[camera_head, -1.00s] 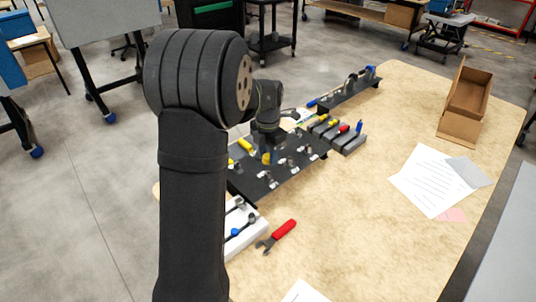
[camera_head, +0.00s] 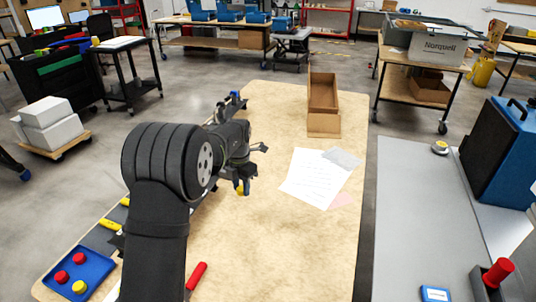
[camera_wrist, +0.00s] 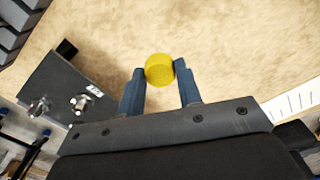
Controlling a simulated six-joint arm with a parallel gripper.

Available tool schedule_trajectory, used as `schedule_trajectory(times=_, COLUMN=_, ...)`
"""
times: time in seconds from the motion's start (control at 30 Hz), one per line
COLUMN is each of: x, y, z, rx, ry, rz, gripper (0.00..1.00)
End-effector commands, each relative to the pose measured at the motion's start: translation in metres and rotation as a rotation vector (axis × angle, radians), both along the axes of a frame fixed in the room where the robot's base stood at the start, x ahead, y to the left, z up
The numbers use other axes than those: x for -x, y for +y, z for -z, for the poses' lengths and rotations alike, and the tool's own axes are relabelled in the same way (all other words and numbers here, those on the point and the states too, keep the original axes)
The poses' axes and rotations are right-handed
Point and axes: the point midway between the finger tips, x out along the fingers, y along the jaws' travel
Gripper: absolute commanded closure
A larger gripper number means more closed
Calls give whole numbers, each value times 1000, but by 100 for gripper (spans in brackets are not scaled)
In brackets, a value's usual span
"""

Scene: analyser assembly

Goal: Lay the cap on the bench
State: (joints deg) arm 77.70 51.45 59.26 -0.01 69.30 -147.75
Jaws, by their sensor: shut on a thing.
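The yellow round cap (camera_wrist: 159,70) is between the blue-grey fingertips of my gripper (camera_wrist: 159,72) in the wrist view. My gripper is shut on it. In the head view, my gripper (camera_head: 243,185) is over the bench, and the cap (camera_head: 240,191) shows small and partly hidden at its tips. The bench (camera_head: 275,235) has a pale wood top, bare below the cap. Any gap between cap and bench top cannot be judged exactly.
White papers (camera_head: 313,178) and an open cardboard box (camera_head: 323,105) are farther right and back. A blue tray (camera_head: 98,262) with red and yellow round pieces is at the front left. A red-handled tool (camera_head: 197,274) is in front. A dark fixture plate (camera_wrist: 60,92) lies left in the wrist view.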

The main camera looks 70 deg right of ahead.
Motion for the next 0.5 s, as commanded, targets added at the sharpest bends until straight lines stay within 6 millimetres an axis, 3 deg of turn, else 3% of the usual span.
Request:
schedule_trajectory(times=0.1, x=23, y=-14, z=4, rx=1, ry=-1, rz=32, gripper=94)
schedule_trajectory(times=0.23, x=26, y=-20, z=10, rx=0, ry=0, rz=43, gripper=94)
schedule_trajectory(times=0.5, x=-29, y=-31, z=45, rx=-1, ry=1, rz=41, gripper=94)
